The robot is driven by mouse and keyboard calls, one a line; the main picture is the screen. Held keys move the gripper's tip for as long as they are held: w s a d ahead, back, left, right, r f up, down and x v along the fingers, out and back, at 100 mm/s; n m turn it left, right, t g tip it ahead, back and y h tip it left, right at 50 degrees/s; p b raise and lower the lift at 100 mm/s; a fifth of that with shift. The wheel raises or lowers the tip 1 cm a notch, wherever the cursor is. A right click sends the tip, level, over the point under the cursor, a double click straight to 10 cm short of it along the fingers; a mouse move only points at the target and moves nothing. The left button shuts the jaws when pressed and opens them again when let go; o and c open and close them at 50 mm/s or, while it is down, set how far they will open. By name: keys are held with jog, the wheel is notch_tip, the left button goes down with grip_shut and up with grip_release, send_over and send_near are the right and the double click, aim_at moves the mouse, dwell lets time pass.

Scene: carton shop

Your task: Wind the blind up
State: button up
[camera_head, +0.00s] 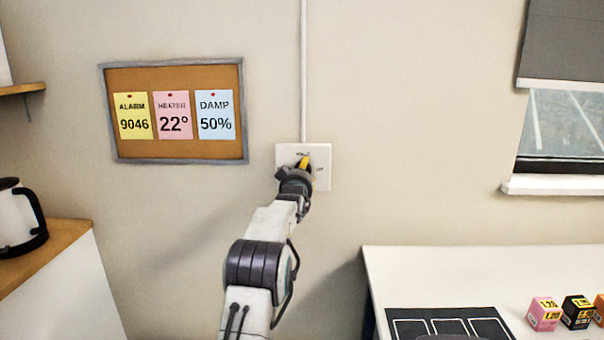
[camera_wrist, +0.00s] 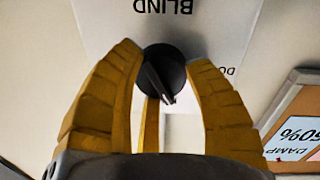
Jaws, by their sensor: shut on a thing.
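A white switch plate (camera_head: 322,155) is on the wall, with a conduit running up from it. In the wrist view, the plate (camera_wrist: 100,25) carries the word BLIND, upside down, and a round black knob (camera_wrist: 160,68) with a pale pointer mark. My gripper (camera_head: 304,164) is at the plate; its yellow fingers (camera_wrist: 165,66) are shut on the knob, one on each side. In the head view my gripper hides the knob. The grey blind (camera_head: 565,42) hangs over the upper part of the window (camera_head: 565,122), with glass showing below its pale bottom bar.
A cork board (camera_head: 175,147) with yellow, pink and blue notes hangs left of the plate. A white table (camera_head: 430,270) with a dark mat and small boxes (camera_head: 545,313) is at lower right. A kettle (camera_head: 18,215) stands on a counter at left.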

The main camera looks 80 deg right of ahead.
jog(key=shift+r, duration=0.1)
jog(key=c, duration=0.5)
jog(key=shift+o, duration=0.2)
jog(key=shift+m+b, duration=0.3)
jog(key=shift+b, duration=0.2)
jog(key=shift+m+b, duration=0.7)
jog(key=shift+m, duration=0.3)
jog(key=m, duration=0.4)
jog(key=shift+r+m, duration=0.2)
jog(key=shift+m, duration=0.1)
jog(key=shift+w+r+m, duration=0.1)
jog(key=shift+m, duration=0.2)
jog(key=o, duration=0.8)
jog(key=shift+c, duration=0.2)
jog(key=o, duration=0.4)
jog(key=shift+f+y, duration=0.25)
jog(key=shift+y, duration=0.05)
